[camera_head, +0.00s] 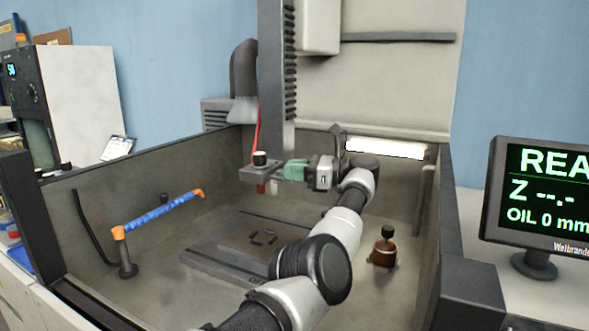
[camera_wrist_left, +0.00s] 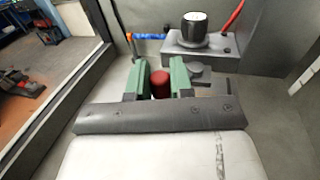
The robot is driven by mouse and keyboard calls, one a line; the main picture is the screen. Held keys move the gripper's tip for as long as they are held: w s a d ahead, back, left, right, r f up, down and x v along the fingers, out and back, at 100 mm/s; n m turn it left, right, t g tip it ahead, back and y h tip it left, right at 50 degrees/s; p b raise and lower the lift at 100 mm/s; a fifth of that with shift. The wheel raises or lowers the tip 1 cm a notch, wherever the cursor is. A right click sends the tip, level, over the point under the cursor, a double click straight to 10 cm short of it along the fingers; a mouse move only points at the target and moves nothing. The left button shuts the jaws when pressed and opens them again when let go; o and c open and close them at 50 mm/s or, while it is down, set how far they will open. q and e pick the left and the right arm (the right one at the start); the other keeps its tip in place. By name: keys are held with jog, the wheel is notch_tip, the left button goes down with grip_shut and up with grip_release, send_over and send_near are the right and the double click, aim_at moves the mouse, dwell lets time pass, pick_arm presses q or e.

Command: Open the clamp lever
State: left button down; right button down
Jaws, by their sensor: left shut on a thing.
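The clamp head is a dark grey block (camera_head: 258,174) hanging at the column, with a black-and-white round knob on top; it also shows at the top of the left wrist view (camera_wrist_left: 200,50). A red cylindrical grip (camera_wrist_left: 160,84), which looks like the end of the clamp lever, sits between the green fingers of my left gripper (camera_wrist_left: 161,82). The fingers are shut on its sides. In the head view, my left gripper (camera_head: 284,170) is at the right side of the block. The rest of the lever is hidden or unclear. My right gripper is out of view.
Below is a grey tank with a dark base plate (camera_head: 215,258) on its floor. A red cable (camera_head: 257,128) runs beside the column (camera_head: 271,80). A monitor (camera_head: 540,200) stands outside, right.

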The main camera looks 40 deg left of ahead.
pick_arm(q)
jog(key=shift+f, duration=0.2)
dwell(0.4)
jog(key=c, duration=1)
grip_release()
jog(key=shift+a, duration=0.15)
jog(key=shift+r, duration=0.1)
